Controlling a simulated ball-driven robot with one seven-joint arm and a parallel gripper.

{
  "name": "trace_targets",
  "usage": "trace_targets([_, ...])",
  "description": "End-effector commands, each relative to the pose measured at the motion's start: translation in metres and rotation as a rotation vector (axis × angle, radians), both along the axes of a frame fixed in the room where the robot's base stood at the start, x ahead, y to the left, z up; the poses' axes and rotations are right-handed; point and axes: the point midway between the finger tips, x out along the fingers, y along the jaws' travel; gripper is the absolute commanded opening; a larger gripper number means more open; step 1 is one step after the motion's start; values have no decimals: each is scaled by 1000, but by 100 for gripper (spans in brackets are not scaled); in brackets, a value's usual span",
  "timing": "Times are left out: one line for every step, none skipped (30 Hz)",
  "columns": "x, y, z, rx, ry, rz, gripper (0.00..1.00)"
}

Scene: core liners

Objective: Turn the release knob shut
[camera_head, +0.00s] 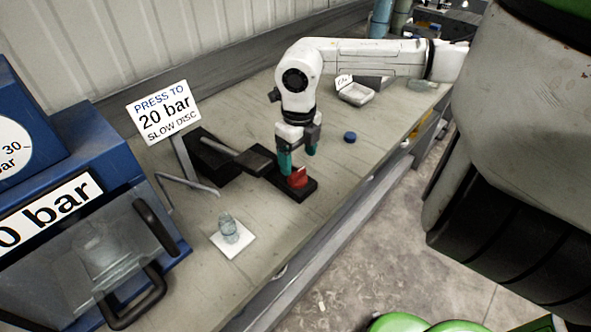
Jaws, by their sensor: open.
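The red release knob (298,178) stands on a black base plate (303,192) on the workbench, with a small light mark on its upper side. My gripper (298,160) points down just above and behind the knob, its two teal-tipped fingers apart. The left fingertip is close to the knob's left side and the right one is higher and to its right. I cannot tell whether either finger touches the knob. Nothing shows between the fingers above it.
A black block with a grey rod (228,150) adjoins the knob's base. Nearby are a sign (164,112), a blue press (110,225), a glass jar on a white square (229,229), a blue cap (350,137) and a grey tray (356,94). The bench front is mostly clear.

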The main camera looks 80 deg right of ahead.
Motion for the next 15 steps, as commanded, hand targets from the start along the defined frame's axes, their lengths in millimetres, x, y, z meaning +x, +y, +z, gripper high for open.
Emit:
trace_targets([0, 1, -8, 5, -1, -2, 81])
trace_targets([0, 1, -14, 4, -1, -3, 81])
trace_targets([0, 1, -21, 5, -2, -3, 81])
trace_targets([0, 1, -26, 4, -1, -3, 81])
trace_targets([0, 1, -31, 4, 0, -2, 81])
trace_targets([0, 1, -37, 3, -1, -2, 81])
trace_targets([0, 0, -41, 2, -1, -2, 81])
trace_targets([0, 1, -44, 3, -2, -2, 81])
trace_targets([0, 1, -49, 3, -2, -2, 81])
trace_targets([0, 0, -52, 1, -2, -2, 81])
trace_targets([0, 0, -54, 0, -1, -2, 81])
trace_targets([0, 0, -57, 0, -1, -2, 81])
trace_targets([0, 0, -59, 0, -1, -2, 81])
trace_targets([0, 0, -60, 0, -1, -2, 81])
trace_targets([0, 0, -61, 0, -1, -1, 81])
